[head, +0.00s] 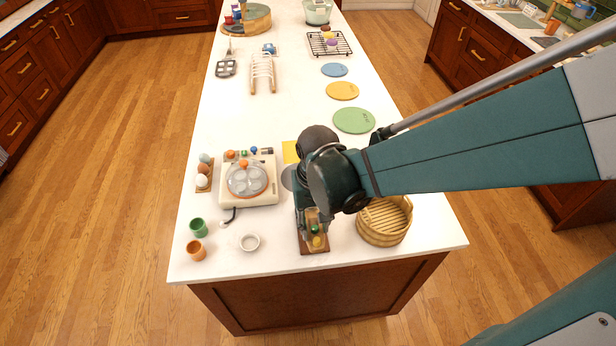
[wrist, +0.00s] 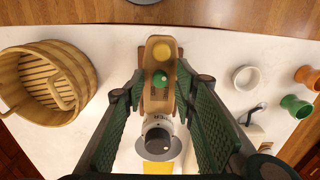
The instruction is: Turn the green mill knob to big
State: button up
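The green mill knob (wrist: 160,79) is a small round green top on a wooden board (wrist: 152,105) in the wrist view. In the head view the green knob (head: 315,230) shows just beyond my gripper's fingers. My gripper (wrist: 160,88) is open, with one green-padded finger on each side of the board around the green knob. I cannot tell whether the fingers touch anything. In the head view my gripper (head: 308,215) hides much of the board.
A bamboo steamer (head: 384,221) stands close to the right of the board. A small white bowl (head: 250,242) and green (head: 198,227) and orange (head: 196,250) cups are to the left. A cream cooker (head: 248,192) and an egg holder (head: 205,176) stand further back.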

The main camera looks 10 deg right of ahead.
jog(key=shift+r, duration=0.1)
notch_tip(320, 180, up, 12)
dwell(1.0)
dwell(0.5)
jog(key=m+p, duration=0.4)
send_over(315, 228)
jog(key=shift+f, duration=2.15)
jog(key=shift+f, duration=0.2)
jog(key=shift+f+b, duration=0.35)
jog(key=shift+f, duration=3.35)
